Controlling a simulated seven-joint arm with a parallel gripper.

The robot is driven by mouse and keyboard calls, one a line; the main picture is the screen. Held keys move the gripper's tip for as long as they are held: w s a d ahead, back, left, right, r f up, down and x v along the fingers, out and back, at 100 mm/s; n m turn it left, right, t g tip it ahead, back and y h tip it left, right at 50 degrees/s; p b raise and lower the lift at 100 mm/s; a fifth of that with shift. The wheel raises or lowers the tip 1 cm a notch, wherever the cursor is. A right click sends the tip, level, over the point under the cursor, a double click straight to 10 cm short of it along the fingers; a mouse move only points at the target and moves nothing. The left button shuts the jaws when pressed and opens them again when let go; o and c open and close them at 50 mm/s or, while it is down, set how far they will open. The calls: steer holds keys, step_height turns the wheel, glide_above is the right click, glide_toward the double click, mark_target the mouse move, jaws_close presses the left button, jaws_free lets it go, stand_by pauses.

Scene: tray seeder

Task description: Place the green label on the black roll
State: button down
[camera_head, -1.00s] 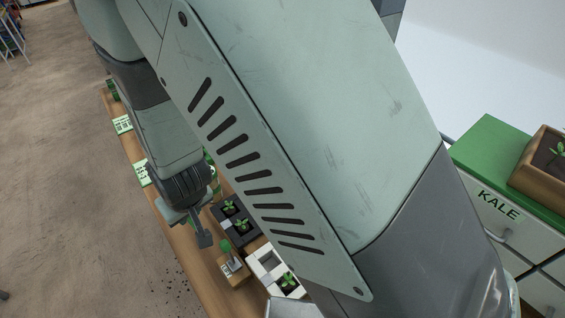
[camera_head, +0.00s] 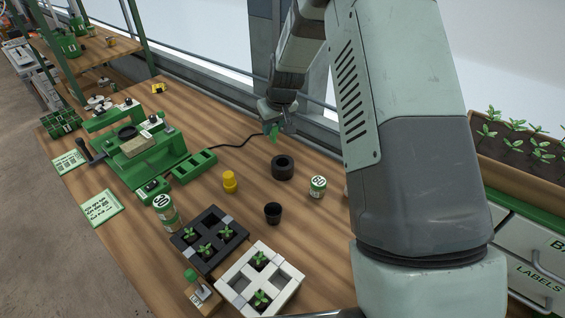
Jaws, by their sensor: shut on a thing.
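My gripper (camera_head: 275,124) is at the far edge of the bench, near the window wall. It is shut on a small green label (camera_head: 273,134) that hangs below its fingers. The black roll (camera_head: 283,167), a thick dark ring with a hole in the top, stands on the bench below and slightly right of the label in the picture. The label is apart from the roll. The height of the label above the bench is hard to tell.
A green seeder machine (camera_head: 150,165) stands at left. Around the roll are a yellow weight (camera_head: 230,182), a black cup (camera_head: 272,213) and a green-white tin (camera_head: 318,187). A black seedling tray (camera_head: 187,237) and a white one (camera_head: 232,283) lie in front.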

steer(key=w+d, duration=0.1)
steer(key=d, duration=0.2)
glide_above(283, 162)
step_height(283, 162, down, 5)
steer(key=shift+f, duration=2.25)
steer(key=shift+f, duration=0.15)
steer(key=c, duration=0.9)
jaws_free()
steer(key=shift+c, duration=0.2)
